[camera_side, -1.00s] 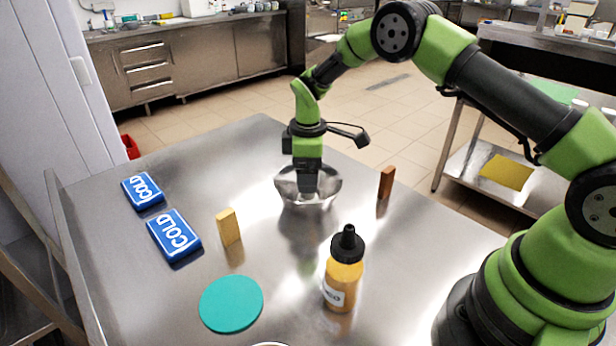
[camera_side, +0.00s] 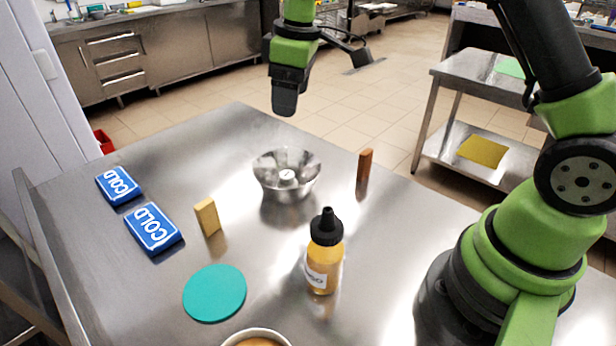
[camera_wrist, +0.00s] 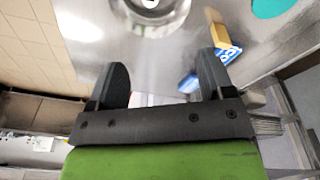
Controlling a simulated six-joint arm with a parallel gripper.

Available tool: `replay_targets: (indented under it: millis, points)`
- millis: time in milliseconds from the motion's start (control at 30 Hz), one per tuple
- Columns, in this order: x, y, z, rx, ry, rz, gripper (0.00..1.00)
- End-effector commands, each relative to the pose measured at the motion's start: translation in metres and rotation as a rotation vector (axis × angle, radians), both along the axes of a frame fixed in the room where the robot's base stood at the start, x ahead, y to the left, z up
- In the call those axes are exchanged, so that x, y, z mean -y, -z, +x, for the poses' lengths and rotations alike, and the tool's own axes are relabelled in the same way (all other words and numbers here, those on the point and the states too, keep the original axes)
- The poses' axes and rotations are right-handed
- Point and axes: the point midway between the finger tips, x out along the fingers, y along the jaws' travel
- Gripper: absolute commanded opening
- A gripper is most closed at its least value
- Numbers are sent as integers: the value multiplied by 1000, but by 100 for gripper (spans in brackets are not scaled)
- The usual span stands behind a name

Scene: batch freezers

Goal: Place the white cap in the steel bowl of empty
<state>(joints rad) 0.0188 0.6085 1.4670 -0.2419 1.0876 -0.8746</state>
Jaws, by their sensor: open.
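The white cap (camera_side: 287,175) lies inside the steel bowl (camera_side: 285,194), near the middle of its floor. The bowl stands upright on the steel table. My gripper (camera_side: 285,112) is above and a little behind the bowl, well clear of it, with nothing held. In the wrist view the two fingers of my gripper (camera_wrist: 162,66) are spread apart and empty. The bowl (camera_wrist: 168,27) is cut by the top edge there, with part of the white cap (camera_wrist: 150,3) showing in it.
A brown block (camera_side: 364,166) stands right of the bowl, a yellow block (camera_side: 207,217) left of it. Two blue COLD packs (camera_side: 153,228) lie at the left. A sauce bottle (camera_side: 324,255), teal disc (camera_side: 215,293) and partly visible cup (camera_side: 256,336) are nearer the camera.

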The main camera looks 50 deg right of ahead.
Motion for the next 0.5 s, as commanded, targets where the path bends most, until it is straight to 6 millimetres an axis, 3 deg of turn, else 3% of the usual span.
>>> replay_targets:
  millis: [33, 200, 333, 500]
  points:
    - [-3, -23, -13, 37, 56, 18, 75]
    - [-10, -77, -63, 135, 254, 96, 75]
    - [-15, -103, -107, 205, 403, 170, 75]
    - [-21, -118, -167, 285, 590, 284, 75]
